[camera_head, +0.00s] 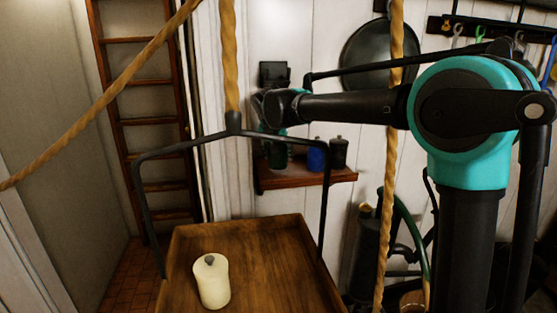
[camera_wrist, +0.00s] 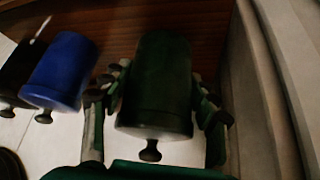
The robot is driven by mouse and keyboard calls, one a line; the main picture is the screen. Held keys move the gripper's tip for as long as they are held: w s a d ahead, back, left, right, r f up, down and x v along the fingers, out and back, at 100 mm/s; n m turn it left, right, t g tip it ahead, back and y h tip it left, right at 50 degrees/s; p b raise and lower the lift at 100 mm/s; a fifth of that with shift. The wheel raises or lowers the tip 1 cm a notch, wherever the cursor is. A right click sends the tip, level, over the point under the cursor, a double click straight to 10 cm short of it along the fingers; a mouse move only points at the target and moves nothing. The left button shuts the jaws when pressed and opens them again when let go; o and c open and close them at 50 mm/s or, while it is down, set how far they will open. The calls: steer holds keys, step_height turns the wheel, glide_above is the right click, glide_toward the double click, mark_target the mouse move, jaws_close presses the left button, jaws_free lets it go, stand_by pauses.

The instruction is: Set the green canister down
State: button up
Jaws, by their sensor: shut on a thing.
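A dark green canister (camera_wrist: 155,85) with a small knob fills the middle of the wrist view, which shows it upside down. My gripper (camera_wrist: 158,105) has one finger on each side of it and is shut on it. In the head view the green canister (camera_head: 277,155) is at the left end of a small wooden wall shelf (camera_head: 300,183), partly hidden by my gripper (camera_head: 272,125). I cannot tell whether its base touches the shelf.
A blue canister (camera_head: 316,156) and a black canister (camera_head: 339,153) stand right of the green one on the shelf. A wooden tray (camera_head: 275,260) hangs from a rope (camera_head: 229,60) by a black frame, with a cream canister (camera_head: 211,282) on it. Free room surrounds that canister.

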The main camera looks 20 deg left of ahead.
steer(key=shift+f, duration=0.9)
steer(key=o, duration=1.6)
steer(key=shift+f, duration=0.1)
steer(key=shift+c, duration=0.2)
steer(key=v, duration=1.2)
